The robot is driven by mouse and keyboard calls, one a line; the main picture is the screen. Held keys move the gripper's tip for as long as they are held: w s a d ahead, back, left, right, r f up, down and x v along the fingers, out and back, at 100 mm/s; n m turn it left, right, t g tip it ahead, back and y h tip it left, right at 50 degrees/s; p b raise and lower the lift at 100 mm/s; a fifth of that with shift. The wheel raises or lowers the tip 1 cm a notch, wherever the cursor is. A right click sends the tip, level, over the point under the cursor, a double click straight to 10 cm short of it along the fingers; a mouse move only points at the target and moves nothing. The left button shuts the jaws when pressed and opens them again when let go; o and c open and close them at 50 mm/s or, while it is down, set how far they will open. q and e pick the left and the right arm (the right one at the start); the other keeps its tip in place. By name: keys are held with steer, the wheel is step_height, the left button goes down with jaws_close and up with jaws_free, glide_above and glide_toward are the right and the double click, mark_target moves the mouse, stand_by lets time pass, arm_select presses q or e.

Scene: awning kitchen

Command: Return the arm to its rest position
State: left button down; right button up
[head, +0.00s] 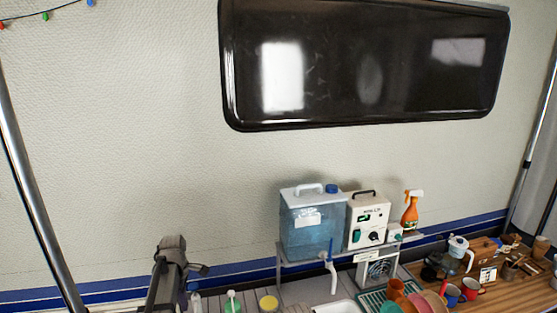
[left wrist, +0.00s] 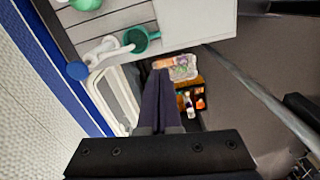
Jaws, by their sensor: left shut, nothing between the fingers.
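My left gripper (head: 202,269) shows at the lower left of the head view, in front of the pale wall and blue stripe, raised near the left end of the counter. In the left wrist view its two dark fingers (left wrist: 159,74) lie together, with nothing between them. It is apart from the things around it. My right gripper is in neither view.
A blue water tank (head: 312,228) and a white box device (head: 367,222) stand on a shelf by the wall. An orange spray bottle (head: 410,212) is beside them. Cups and bowls crowd the right. The left wrist view shows a green mug (left wrist: 141,40) and a crate of goods (left wrist: 188,98).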

arm_select(q)
steer(key=s+d+f+m+b, duration=0.7)
steer(key=s+d+m, duration=0.4)
steer(key=d, duration=0.1)
steer(key=s+d+f+m+y+b, duration=0.1)
steer(key=s+d+f+m+b, duration=0.6)
steer(key=s+d+m, duration=0.4)
steer(key=shift+s+d+f+m+b, duration=0.4)
steer(key=shift+s+f+m, duration=0.1)
steer(key=shift+s, duration=0.25)
stand_by(0.7)
